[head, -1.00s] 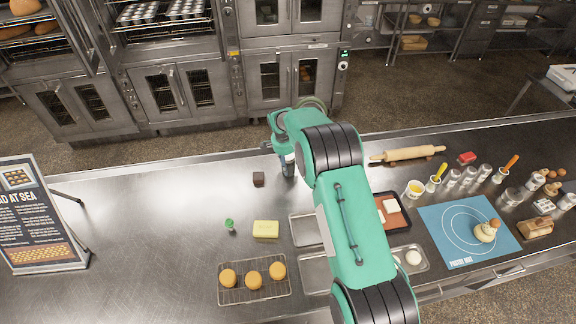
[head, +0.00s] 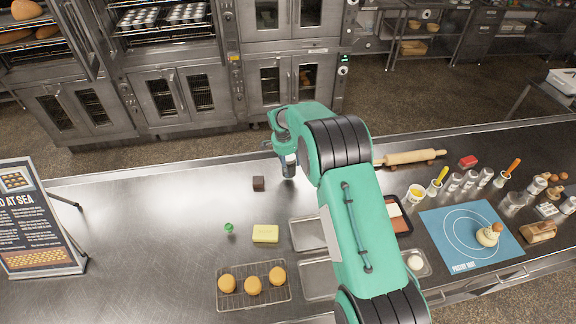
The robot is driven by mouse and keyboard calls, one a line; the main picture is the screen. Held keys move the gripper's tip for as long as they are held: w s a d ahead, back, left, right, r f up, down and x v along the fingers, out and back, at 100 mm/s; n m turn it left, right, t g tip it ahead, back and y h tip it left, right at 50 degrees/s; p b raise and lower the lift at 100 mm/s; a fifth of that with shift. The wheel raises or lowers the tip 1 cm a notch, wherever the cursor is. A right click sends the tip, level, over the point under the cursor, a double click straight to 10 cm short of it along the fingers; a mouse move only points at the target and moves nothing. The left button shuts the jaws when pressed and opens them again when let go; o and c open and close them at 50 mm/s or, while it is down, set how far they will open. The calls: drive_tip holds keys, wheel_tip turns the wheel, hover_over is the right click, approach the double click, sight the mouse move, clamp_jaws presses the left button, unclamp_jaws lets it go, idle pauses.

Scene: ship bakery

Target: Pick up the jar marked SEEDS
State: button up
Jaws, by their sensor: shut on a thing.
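My gripper (head: 289,170) hangs at the end of my green arm over the far part of the steel counter. It is shut on a small grey, jar-like thing, mostly hidden by the gripper. I cannot read any marking on it, nor tell whether it touches the counter. Several clear jars with pale lids stand at the right, among them one jar (head: 470,179) in a row and a wider jar (head: 512,203) nearer the front. Their labels are too small to read, so I cannot tell where the jar marked SEEDS is.
A yellow block (head: 265,233), a green-topped item (head: 229,228) and a cooling rack (head: 228,301) with buns are nearer. A rolling pin (head: 414,157) lies right. The counter's left middle is clear.

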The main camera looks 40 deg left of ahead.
drive_tip(key=s+d+r+b, duration=0.1)
drive_tip(key=s+d+b, duration=0.1)
drive_tip(key=s+d, duration=0.8)
drive_tip(key=shift+d+r, duration=0.15)
drive_tip(key=shift+r, duration=0.15)
drive_tip(key=shift+s, duration=0.15)
idle(0.7)
